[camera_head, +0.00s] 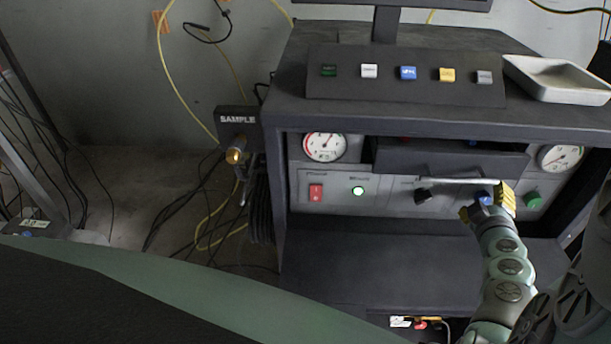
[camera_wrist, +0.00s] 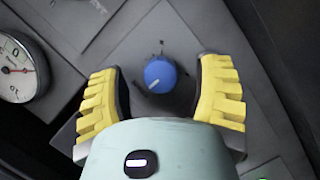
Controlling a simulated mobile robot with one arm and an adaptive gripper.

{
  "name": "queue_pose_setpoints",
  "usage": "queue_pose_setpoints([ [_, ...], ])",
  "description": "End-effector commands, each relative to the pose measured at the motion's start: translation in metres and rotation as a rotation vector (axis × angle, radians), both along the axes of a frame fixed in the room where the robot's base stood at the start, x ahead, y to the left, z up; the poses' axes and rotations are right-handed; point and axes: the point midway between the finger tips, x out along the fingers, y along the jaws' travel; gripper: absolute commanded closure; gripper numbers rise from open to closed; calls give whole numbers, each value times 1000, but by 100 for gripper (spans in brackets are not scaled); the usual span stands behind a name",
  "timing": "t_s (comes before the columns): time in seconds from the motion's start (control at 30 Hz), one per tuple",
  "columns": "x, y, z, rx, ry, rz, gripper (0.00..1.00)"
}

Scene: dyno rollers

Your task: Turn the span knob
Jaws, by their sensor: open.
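A round blue knob (camera_wrist: 160,74) with a white pointer line is on the grey panel, in the middle of the wrist view. Its pointer is toward the lower left. Small dark marks surround it; I cannot read them. My gripper (camera_wrist: 158,92) is open, with one yellow-padded finger on each side of the knob and a gap to both. In the head view my gripper (camera_head: 487,204) is at the right part of the panel and hides most of the blue knob (camera_head: 484,197). I cannot tell whether this is the span knob. A black knob (camera_head: 424,196) is left of it.
A green button (camera_head: 533,200) is close to the right of my gripper. A dark drawer-like front (camera_head: 450,160) juts out above, with a pale bar (camera_head: 455,180) below it. Gauges (camera_head: 325,147) (camera_head: 562,158) flank it. A red switch (camera_head: 316,192) is at the left.

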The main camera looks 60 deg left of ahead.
Motion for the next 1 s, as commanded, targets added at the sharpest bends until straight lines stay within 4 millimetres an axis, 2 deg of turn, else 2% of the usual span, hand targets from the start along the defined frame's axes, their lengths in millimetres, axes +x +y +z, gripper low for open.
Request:
queue_pose_setpoints([
  [0.37, 2, 4, -1, 0, 0, 4, 35],
  [0.4, 2, 4, -1, 0, 0, 4, 33],
  [1.0, 3, 3, -1, 0, 0, 1, 95],
])
